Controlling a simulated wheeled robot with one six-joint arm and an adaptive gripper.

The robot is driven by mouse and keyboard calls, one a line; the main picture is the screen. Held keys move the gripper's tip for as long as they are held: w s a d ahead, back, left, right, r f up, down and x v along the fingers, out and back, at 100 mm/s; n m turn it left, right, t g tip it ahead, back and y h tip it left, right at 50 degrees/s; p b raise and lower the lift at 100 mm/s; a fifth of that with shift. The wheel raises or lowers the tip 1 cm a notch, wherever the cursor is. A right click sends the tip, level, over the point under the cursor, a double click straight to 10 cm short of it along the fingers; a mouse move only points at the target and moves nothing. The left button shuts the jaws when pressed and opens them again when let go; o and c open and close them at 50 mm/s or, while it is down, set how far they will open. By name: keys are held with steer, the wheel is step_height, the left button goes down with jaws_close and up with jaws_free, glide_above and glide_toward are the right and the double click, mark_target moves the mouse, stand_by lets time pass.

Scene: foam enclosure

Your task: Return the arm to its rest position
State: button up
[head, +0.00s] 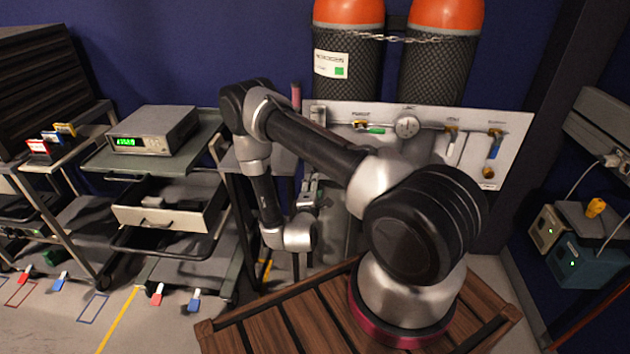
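My arm (305,140) rises from its round base on the slatted wooden top (265,335). It reaches up and to the left, then its forearm bends down to the wrist (288,237). My gripper (310,192) shows only as a small grey shape beside the wrist, in front of the gas panel's left end. Its fingers are too small and too mixed with the background to tell open from shut. I cannot see anything held in it.
A cart on the left carries a meter with a green display (150,130) above an open drawer (172,212). Two orange-topped cylinders (348,60) stand behind a white valve panel (515,150). Boxes with cables (590,255) are at right. Clear floor (60,325) shows lower left.

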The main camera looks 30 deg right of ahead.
steer(key=shift+s+a, duration=0.2)
steer(key=shift+s, duration=0.1)
stand_by(0.4)
